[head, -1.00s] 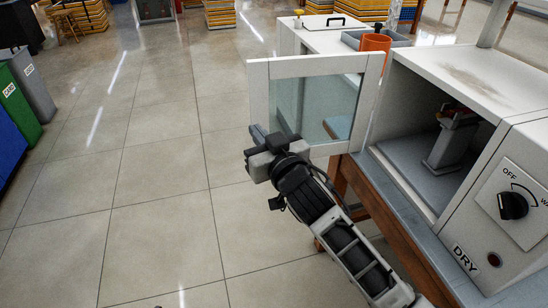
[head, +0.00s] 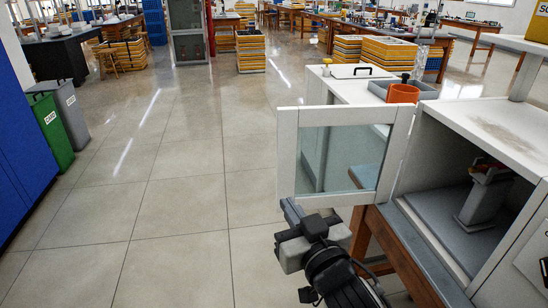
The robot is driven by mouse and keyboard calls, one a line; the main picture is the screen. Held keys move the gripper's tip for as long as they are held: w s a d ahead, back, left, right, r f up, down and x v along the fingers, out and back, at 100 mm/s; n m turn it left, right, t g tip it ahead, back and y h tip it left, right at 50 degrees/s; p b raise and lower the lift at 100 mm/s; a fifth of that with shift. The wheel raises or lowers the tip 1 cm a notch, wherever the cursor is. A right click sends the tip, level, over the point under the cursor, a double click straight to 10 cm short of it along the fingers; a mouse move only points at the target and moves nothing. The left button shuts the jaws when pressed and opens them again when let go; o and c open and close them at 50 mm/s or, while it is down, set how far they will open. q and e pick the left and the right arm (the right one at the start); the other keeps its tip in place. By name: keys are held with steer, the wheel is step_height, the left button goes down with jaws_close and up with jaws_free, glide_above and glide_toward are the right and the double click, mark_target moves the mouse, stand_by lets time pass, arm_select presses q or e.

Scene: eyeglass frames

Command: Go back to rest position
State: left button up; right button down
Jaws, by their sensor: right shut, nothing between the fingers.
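My right gripper (head: 291,216) is in the lower middle of the head view, shut and empty, pointing up and slightly left. It is in front of the open glass door (head: 343,157) of the white drying oven (head: 492,122), near the door's lower left corner. I cannot tell whether it touches the door. Inside the oven stands a grey fixture (head: 486,196) with a brownish-red piece on top. My left gripper is not in view.
A wooden-legged bench (head: 402,240) carries the oven. Tiled floor (head: 180,210) lies clear at left. Green bin (head: 52,132) and grey bin (head: 68,108) stand far left. Yellow crates (head: 250,52) are stacked behind.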

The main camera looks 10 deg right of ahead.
steer(key=s+d+f+g, duration=0.3)
steer(key=s+f, duration=0.5)
steer(key=f, duration=0.2)
steer(key=s+d+f+m+g+h, duration=0.1)
steer(key=s+d+f+g, duration=0.2)
steer(key=s+f, duration=0.6)
steer(key=shift+d+f+g+h, duration=0.3)
steer(key=shift+f+g, duration=0.1)
steer(key=shift+f, duration=0.4)
